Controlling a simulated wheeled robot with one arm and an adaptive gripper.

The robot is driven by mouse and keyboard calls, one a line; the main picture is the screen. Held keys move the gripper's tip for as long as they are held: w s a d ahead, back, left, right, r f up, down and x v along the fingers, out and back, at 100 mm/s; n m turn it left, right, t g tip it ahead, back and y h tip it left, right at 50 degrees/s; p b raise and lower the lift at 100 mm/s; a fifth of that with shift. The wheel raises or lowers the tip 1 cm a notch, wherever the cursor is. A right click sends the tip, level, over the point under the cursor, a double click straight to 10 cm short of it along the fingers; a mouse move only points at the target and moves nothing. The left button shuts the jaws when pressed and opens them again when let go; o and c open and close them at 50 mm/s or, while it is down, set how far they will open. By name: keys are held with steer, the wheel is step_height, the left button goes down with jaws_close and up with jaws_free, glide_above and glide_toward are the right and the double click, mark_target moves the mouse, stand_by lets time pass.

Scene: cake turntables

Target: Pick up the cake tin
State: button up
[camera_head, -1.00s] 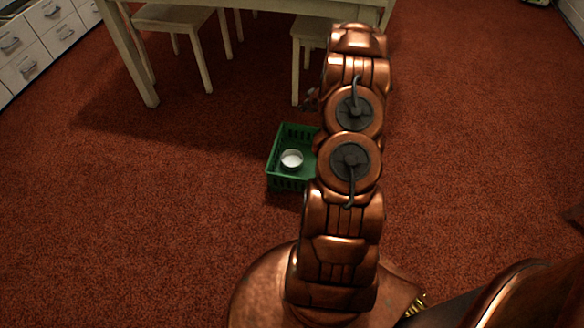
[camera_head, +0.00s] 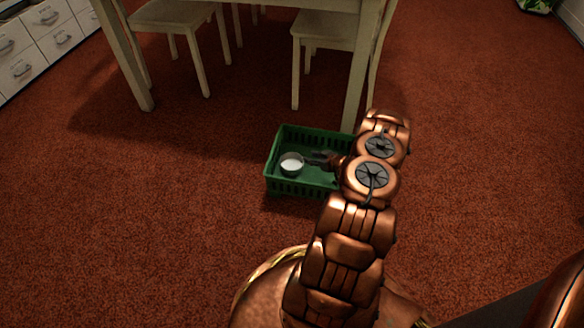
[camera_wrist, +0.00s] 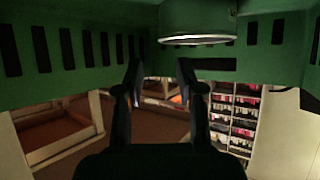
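The cake tin (camera_head: 291,164) is a small round pale tin with a white top, in the left part of a green crate (camera_head: 283,193) on the carpet. My gripper (camera_head: 316,158) reaches into the crate from the right, close beside the tin. In the wrist view the tin (camera_wrist: 198,18) is at the top, green-tinted with a light rim. My gripper (camera_wrist: 161,68) shows there with two dark fingers spread apart and nothing between them. Its fingertips are near the tin's rim but not around it. My arm hides the crate's right end in the head view.
The crate's slotted wall (camera_wrist: 75,50) spans the top of the wrist view. A pale table (camera_head: 360,60) and chairs (camera_head: 205,65) stand behind the crate. White drawers (camera_head: 40,45) are at the far left. Carpet (camera_head: 150,200) left of the crate is clear.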

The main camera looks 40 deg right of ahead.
mark_target(296, 155)
steer(key=shift+x, duration=0.75)
steer(key=b+x, duration=0.1)
steer(key=x, duration=0.1)
steer(key=b+x, duration=0.1)
steer(key=x, duration=0.1)
steer(key=shift+s+a+f+b, duration=0.2)
steer(key=shift+a+f+b, duration=0.05)
steer(key=shift+a+b, duration=0.05)
steer(key=shift+w+f, duration=0.2)
steer(key=shift+w, duration=0.3)
jaws_close()
